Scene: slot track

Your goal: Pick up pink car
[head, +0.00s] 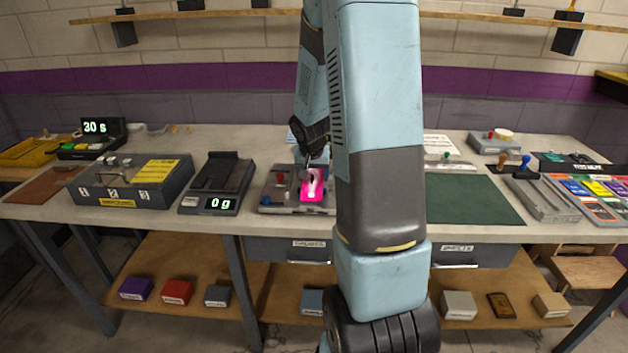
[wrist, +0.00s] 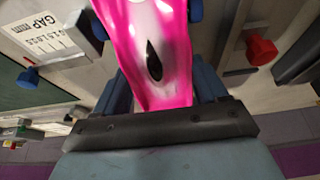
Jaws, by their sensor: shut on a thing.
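The pink car (head: 312,188) shows in the head view at the grey slot fixture on the bench, right at the left edge of my arm. In the wrist view the glossy pink and white car (wrist: 150,45), with a dark oval opening, fills the top middle. My gripper (head: 312,168) is above the car in the head view, partly hidden by the arm. In the wrist view its blue fingers (wrist: 163,88) are on both sides of the car, shut on it. I cannot tell whether the car touches the fixture.
A grey fixture (head: 280,198) with red and blue knobs lies around the car. A scale (head: 213,188) reading 0 g and a grey box (head: 130,186) stand left. A green mat (head: 470,200) lies right and looks clear. A gap gauge (wrist: 50,38) shows beside the gripper.

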